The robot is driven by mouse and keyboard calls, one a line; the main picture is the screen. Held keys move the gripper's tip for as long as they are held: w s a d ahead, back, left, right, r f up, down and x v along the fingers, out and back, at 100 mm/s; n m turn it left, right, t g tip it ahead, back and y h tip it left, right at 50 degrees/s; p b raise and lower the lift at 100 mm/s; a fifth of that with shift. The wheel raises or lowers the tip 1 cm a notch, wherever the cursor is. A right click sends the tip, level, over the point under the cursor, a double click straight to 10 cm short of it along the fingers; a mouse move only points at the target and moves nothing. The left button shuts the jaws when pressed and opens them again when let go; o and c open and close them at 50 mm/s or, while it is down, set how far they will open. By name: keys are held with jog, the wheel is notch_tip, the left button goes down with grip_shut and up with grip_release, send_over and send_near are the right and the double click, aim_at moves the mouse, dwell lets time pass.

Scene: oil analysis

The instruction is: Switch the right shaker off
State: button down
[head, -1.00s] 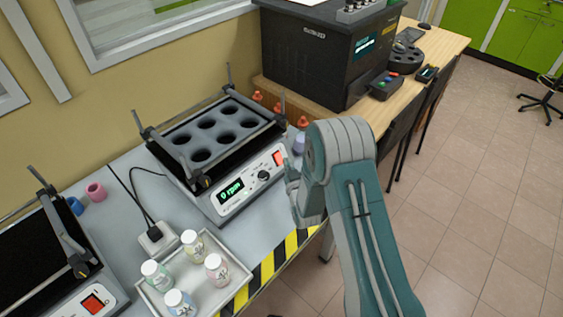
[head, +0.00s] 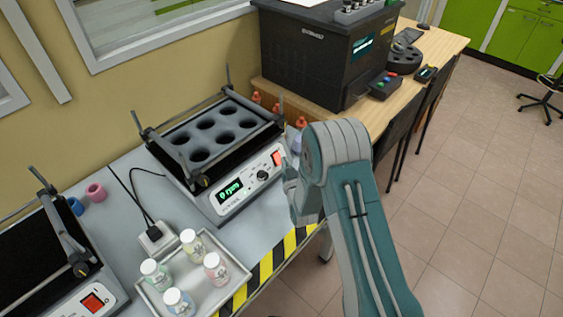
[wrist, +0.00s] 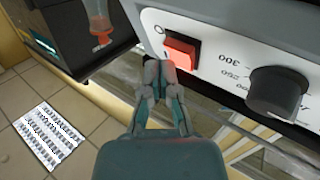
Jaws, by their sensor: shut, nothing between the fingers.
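The right shaker (head: 222,150) stands on the grey bench, with an empty rack of round holes on top. Its green display (head: 230,189) reads 0 rpm. Its red switch (head: 278,158) is at the right end of the front panel, and the black knob (head: 263,175) is left of it. In the wrist view the red switch (wrist: 181,52) is large, with an "O" mark at its left end. My gripper (wrist: 160,68) is shut and empty, its fingertips just below the switch; I cannot tell whether they touch it. In the head view my arm hides most of the gripper.
A second shaker (head: 62,275) is at the lower left. A tray (head: 228,292) with several capped bottles sits in front of the right shaker. A black machine (head: 310,60) stands on the wooden table behind. Open floor lies to the right.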

jog(key=shift+a+f, duration=0.5)
jog(key=shift+f, duration=0.1)
dwell(0.5)
jog(key=shift+s+d, duration=0.1)
jog(key=shift+s+d+f, duration=0.15)
jog(key=shift+s+f, duration=0.1)
jog(key=shift+s, duration=0.1)
jog(key=shift+d, duration=0.1)
jog(key=s+d+r, duration=0.1)
jog(key=d, duration=0.1)
jog(key=s+d+r, duration=0.1)
jog(key=r, duration=0.1)
jog(key=shift+s+d+r, duration=0.15)
jog(key=shift+d+r, duration=0.05)
jog(key=shift+d, duration=0.2)
jog(key=shift+a, duration=0.1)
